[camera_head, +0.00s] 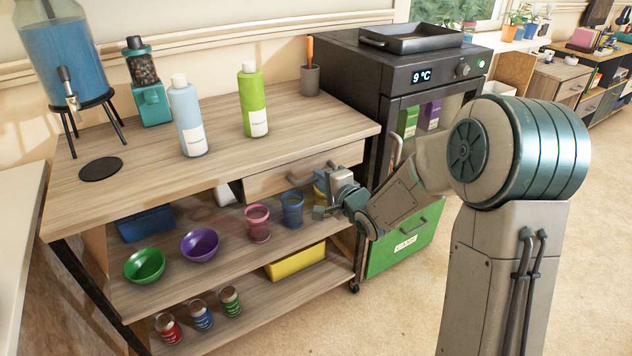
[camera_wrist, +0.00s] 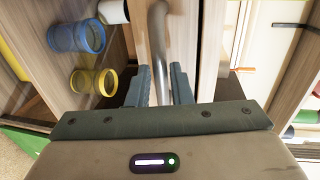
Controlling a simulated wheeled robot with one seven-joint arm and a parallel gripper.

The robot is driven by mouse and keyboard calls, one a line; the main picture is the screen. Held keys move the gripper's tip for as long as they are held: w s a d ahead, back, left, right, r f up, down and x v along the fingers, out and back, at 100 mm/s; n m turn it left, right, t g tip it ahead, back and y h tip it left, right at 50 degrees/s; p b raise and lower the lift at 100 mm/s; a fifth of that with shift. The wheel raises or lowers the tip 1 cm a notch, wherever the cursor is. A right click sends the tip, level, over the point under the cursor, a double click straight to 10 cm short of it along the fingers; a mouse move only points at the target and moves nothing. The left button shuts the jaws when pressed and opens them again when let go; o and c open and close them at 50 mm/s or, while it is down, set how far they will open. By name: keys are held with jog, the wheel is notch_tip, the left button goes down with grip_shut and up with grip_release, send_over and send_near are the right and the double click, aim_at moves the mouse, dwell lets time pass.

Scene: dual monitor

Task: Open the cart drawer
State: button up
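The wooden cart (camera_head: 230,160) has a pale wood drawer (camera_head: 290,178) under the right part of its top. The drawer front looks about flush with the cart frame. Its curved metal handle (camera_wrist: 160,38) runs up the middle of the wrist view, and part of it shows in the head view (camera_head: 304,180). My gripper (camera_wrist: 161,72) is at the handle, with its two fingers apart and the bar between them. A narrow gap seems to show beside the bar; contact is unclear. In the head view my gripper (camera_head: 322,202) is low at the drawer's right end.
A pink cup (camera_head: 257,223), blue cup (camera_head: 292,209) and a partly hidden yellow cup (camera_wrist: 96,81) stand on the shelf below the drawer. Bottles stand on the cart top. A black oven (camera_head: 400,75) is close on the right. The carpet (camera_head: 400,310) in front is clear.

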jog(key=shift+x, duration=1.2)
grip_shut()
jog(key=shift+s, duration=0.1)
